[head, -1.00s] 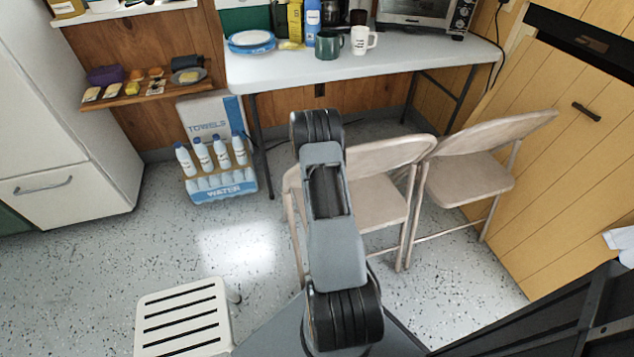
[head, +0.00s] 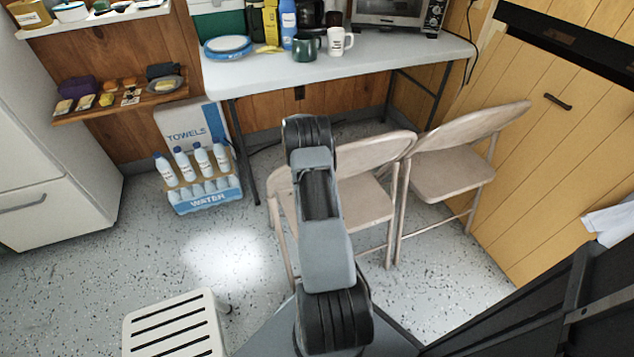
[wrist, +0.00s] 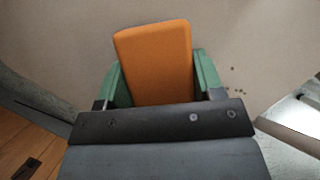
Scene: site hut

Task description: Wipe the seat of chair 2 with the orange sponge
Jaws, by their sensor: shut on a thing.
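My gripper (wrist: 156,78) is shut on the orange sponge (wrist: 155,50) between its green fingers in the wrist view. Behind the sponge is a broad beige surface (wrist: 70,40), apparently a chair seat; whether the sponge touches it I cannot tell. Several dark specks (wrist: 238,92) lie on it, right of the gripper. In the head view, two beige folding chairs stand side by side: the left chair (head: 368,200) is partly hidden by my arm, and the right chair (head: 450,172) is clear. No number shows on either. My gripper and the sponge are hidden there behind my arm.
A white table (head: 260,75) with mugs and a toaster oven (head: 395,12) stands behind the chairs. A white slatted stool (head: 172,322) is at the front left. A water bottle pack (head: 205,195) stands by the wall. Speckled floor (head: 170,255) is free between stool and bottles.

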